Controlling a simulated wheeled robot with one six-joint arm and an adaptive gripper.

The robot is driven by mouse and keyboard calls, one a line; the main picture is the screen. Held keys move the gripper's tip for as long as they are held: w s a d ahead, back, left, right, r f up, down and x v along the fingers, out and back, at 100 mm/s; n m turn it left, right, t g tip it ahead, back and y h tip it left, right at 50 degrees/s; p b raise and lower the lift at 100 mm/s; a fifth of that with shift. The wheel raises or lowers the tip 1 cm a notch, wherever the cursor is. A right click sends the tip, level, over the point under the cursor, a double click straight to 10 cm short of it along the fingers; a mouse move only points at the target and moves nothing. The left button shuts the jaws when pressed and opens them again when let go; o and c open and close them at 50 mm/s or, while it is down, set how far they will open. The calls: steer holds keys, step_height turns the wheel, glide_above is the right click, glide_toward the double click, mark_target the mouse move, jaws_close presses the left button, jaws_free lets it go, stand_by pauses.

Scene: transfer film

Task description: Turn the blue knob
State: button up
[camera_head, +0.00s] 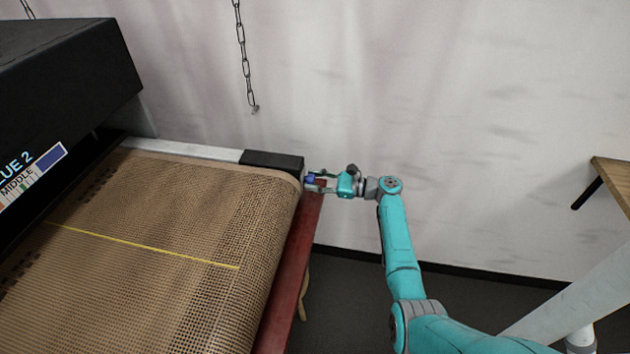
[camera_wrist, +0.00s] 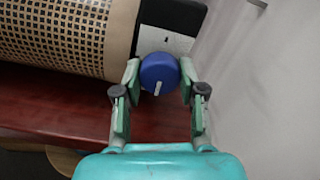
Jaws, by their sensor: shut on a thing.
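The blue knob (camera_wrist: 159,73) is round, with a white pointer mark on its face that points roughly downward in the wrist view. It sits on a white and grey panel (camera_wrist: 171,40) at the end of the machine. My gripper (camera_wrist: 159,77) has one finger on each side of the knob and is shut on it. In the head view the knob (camera_head: 310,179) is a small blue spot at the tips of my gripper (camera_head: 313,181), beside the black corner of the conveyor, and is partly hidden by the fingers.
A brown mesh conveyor belt (camera_head: 190,235) with a yellow line lies to the left, with a red side rail (camera_head: 296,270). A black machine hood (camera_head: 65,75) stands at far left. A chain (camera_head: 243,50) hangs by the wall. A wooden table (camera_head: 613,178) is at right.

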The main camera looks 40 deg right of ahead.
stand_by(0.4)
steer(key=o, duration=1.1)
steer(key=shift+o, duration=0.2)
steer(key=v, duration=1.2)
steer(key=shift+d, duration=0.1)
